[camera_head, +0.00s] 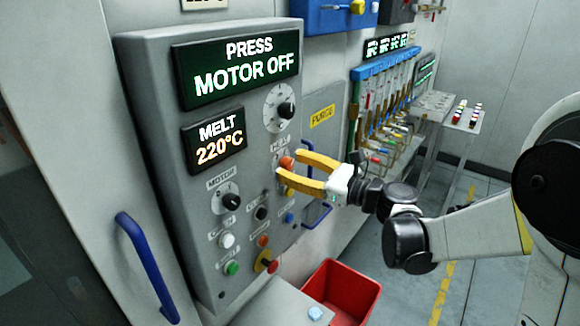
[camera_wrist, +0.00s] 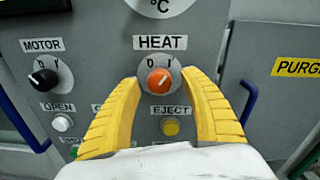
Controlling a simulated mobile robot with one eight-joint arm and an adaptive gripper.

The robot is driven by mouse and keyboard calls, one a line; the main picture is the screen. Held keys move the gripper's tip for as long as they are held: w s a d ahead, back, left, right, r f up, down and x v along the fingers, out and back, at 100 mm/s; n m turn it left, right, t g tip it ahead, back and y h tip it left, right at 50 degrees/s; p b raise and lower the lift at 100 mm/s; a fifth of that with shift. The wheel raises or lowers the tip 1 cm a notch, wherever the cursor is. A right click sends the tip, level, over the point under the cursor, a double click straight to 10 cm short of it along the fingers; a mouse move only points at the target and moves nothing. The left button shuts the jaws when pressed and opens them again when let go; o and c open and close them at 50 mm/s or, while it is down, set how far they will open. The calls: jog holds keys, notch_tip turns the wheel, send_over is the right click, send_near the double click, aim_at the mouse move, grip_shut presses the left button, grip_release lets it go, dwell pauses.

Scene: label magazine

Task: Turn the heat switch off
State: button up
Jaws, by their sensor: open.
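The heat switch (camera_wrist: 159,80) is a round orange knob on the grey control panel, under the label HEAT and the marks 0 and I. A pale line on the knob seems to point up and to the right, toward I, but it is small. In the head view the orange knob (camera_head: 286,163) is partly hidden by my gripper (camera_head: 291,167). My gripper is open and empty, facing the panel. In the wrist view its yellow fingers (camera_wrist: 159,77) stand left and right of the knob, with gaps on both sides.
The motor knob (camera_wrist: 43,79) is left of the heat switch, and the yellow eject button (camera_wrist: 170,127) is below it. A display reads MOTOR OFF (camera_head: 238,76); another reads MELT 220°C (camera_head: 218,141). A red bin (camera_head: 341,292) stands below. A blue handle (camera_head: 147,268) sticks out at left.

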jog(key=shift+w+a, duration=0.25)
jog(key=shift+a, duration=0.1)
grip_shut()
